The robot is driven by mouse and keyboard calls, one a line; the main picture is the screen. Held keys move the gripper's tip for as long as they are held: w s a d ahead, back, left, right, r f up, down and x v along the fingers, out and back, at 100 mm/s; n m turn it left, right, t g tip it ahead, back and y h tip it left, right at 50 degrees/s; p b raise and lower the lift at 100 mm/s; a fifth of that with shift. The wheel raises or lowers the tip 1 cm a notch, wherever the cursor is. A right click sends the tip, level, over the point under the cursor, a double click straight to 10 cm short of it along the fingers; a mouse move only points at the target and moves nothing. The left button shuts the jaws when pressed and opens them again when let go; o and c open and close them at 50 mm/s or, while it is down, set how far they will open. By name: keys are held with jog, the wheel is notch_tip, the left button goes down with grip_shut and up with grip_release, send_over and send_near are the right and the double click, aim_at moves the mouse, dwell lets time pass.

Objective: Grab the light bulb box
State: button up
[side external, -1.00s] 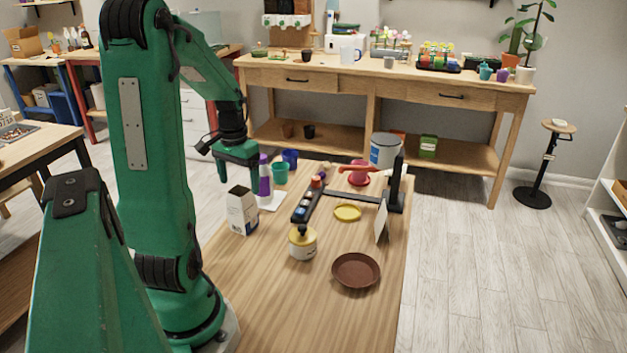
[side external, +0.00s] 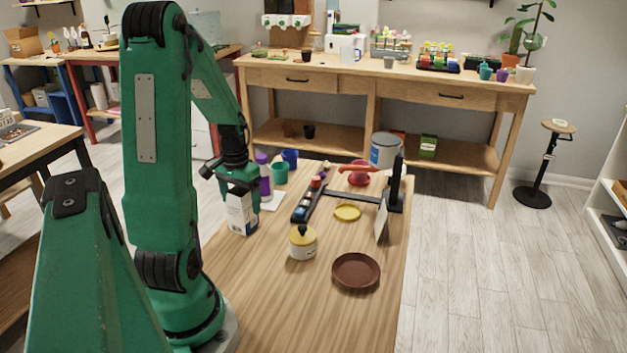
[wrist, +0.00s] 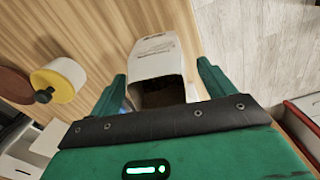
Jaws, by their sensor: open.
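The light bulb box (side external: 241,216) is a white carton standing on the left side of the wooden table. Its top is open in the wrist view (wrist: 155,58), with a dark inside. My green gripper (side external: 242,188) is over the top of the box in the side view. In the wrist view my gripper (wrist: 162,84) is open, with one finger on each side of the box's open end. I cannot tell whether either finger touches the box. The gripper hides the upper part of the box in the side view.
A purple bottle (side external: 264,178) and a teal cup (side external: 279,173) stand just behind the box. A white jar with a yellow lid (side external: 302,242) stands to its right. A brown saucer (side external: 356,271) lies farther right. The table's front (side external: 290,310) is clear.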

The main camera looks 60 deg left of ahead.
dwell(0.4)
jog(key=c, duration=1.3)
jog(key=shift+r, duration=0.1)
jog(key=shift+r, duration=0.75)
jog(key=w+d+r, duration=0.1)
jog(key=d+r, duration=0.2)
jog(key=w+d+r, duration=0.2)
jog(key=d+r, duration=0.1)
jog(key=d, duration=0.1)
jog(key=w+d+r, duration=0.1)
jog(key=d+r, duration=0.2)
jog(key=shift+w+d+r, duration=0.15)
jog(key=shift+w+d, duration=0.2)
jog(key=shift+w, duration=0.05)
